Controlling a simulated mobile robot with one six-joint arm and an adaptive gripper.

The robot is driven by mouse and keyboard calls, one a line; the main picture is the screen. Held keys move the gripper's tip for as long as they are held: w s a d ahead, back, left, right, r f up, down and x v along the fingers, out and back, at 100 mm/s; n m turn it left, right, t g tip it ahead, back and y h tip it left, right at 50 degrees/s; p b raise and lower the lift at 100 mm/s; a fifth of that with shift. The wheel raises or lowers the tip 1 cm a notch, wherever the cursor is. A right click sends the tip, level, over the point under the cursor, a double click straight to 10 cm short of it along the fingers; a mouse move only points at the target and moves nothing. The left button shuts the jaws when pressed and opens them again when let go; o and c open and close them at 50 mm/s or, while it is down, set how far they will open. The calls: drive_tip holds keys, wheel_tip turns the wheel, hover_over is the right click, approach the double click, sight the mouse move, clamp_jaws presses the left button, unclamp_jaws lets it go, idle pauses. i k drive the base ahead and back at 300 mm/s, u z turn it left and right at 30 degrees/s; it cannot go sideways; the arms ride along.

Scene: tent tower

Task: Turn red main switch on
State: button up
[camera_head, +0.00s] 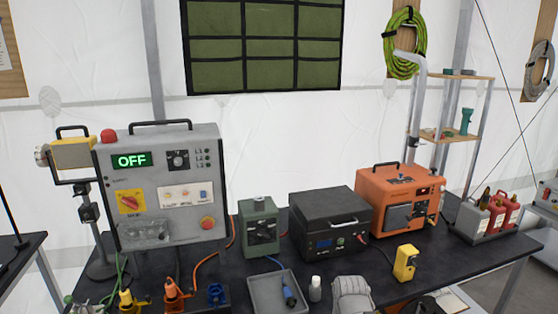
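A grey control box (218,175) stands upright on the dark table at the left. Its red rotary switch (130,202) sits on a yellow plate at the left of the front panel. The switch handle looks tilted, but its exact position is too small to read. A black knob (178,160) is to the right of the display. A red-orange round button (208,223) is at the panel's lower right. A red dome (108,135) is on top. My gripper is not in view.
The black table (460,252) also holds a small green box (258,226), a dark grey case (330,214), an orange unit (397,190) and a grey tray (262,300). Coloured plugs (173,292) stand before the control box. A yellow lamp (72,154) on a stand is at its left.

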sight(131, 201)
drive_tip(key=u, duration=1.3)
